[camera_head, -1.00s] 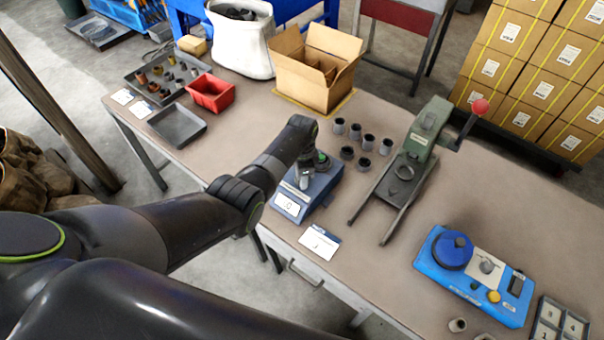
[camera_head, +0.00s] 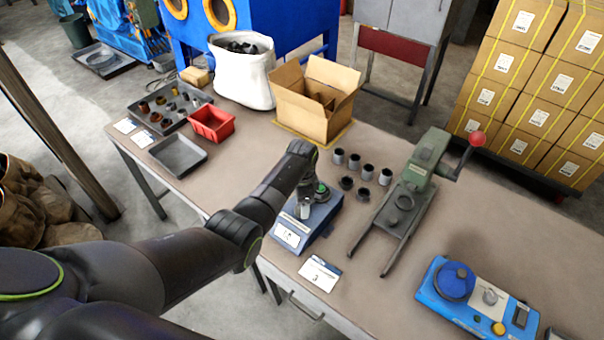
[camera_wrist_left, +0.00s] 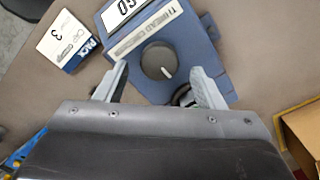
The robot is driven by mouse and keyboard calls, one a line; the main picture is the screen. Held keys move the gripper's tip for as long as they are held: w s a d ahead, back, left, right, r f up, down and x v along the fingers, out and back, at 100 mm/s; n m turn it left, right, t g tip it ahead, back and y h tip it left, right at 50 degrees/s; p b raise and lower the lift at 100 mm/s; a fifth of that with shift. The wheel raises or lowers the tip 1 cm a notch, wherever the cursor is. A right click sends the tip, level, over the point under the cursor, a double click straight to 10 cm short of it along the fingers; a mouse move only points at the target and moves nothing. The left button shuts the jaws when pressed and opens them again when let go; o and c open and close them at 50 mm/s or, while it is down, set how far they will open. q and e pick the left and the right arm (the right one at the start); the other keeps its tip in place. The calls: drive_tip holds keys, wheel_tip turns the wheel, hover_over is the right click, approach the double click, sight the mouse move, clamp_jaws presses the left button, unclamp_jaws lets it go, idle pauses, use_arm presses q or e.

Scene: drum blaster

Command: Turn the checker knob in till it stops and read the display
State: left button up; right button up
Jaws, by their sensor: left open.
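The blue thread checker (camera_head: 322,218) stands on the bench with its white display (camera_head: 287,235) facing the front. In the left wrist view its dark round knob (camera_wrist_left: 156,58) has a white pointer line toward the lower right. The display (camera_wrist_left: 122,10) is cut by the top edge there; its dark characters look like "GO". My left gripper (camera_wrist_left: 158,74) is open, with one grey finger on either side of the knob; I cannot tell whether they touch it. In the head view my left gripper (camera_head: 308,205) is over the checker. My right gripper is not in view.
A white card (camera_head: 319,273) marked 3 lies in front of the checker. Several grey caps (camera_head: 354,160) and a green press (camera_head: 415,180) with a red-knobbed lever stand to its right. A blue device (camera_head: 472,297) is at the lower right. A cardboard box (camera_head: 315,100) stands behind.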

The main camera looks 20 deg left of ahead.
use_arm(q)
wheel_tip(320, 180, up, 15)
drive_tip(key=b, duration=0.1)
drive_tip(key=shift+b, duration=0.35)
idle(0.3)
